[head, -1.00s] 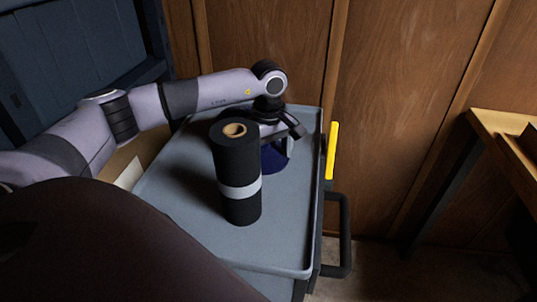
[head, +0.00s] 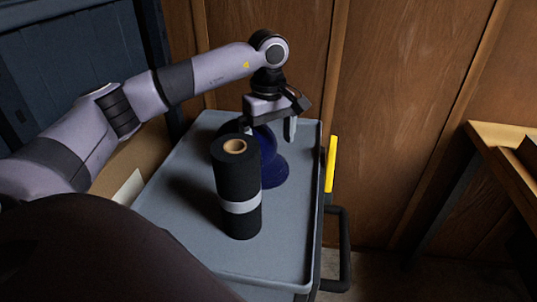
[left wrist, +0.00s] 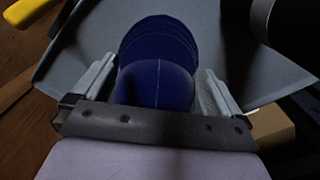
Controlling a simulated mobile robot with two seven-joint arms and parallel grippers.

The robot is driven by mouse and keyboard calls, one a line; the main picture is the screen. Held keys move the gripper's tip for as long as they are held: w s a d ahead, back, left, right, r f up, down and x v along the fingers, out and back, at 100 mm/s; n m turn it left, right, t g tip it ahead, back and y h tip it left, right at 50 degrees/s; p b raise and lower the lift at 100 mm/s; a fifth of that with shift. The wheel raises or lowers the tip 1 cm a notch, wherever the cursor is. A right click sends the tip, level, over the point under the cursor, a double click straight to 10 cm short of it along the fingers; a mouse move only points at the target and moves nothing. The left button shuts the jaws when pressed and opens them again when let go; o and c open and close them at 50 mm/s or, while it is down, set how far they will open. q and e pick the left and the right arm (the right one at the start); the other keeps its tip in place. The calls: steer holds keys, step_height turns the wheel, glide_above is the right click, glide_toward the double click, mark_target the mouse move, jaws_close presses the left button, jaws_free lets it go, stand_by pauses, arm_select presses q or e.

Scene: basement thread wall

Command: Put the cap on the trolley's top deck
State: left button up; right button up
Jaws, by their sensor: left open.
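The dark blue cap (head: 274,172) sits on the grey top deck (head: 285,235) of the trolley, towards its far right corner. The black roll in front hides part of it. My left gripper (head: 274,128) is open just above the cap's crown and points down. In the left wrist view the cap (left wrist: 155,82) shows between the two spread fingers, with its brim reaching out past them. I cannot tell whether a finger still touches it. My right gripper is not in view.
A black roll (head: 236,180) with a pale band stands upright on the deck before the cap. A yellow bar (head: 331,164) and a black handle (head: 345,245) are at the trolley's right side. A wooden wall (head: 400,100) is behind. The front of the deck is clear.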

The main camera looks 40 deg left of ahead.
arm_select(q)
steer(key=shift+r, duration=1.65)
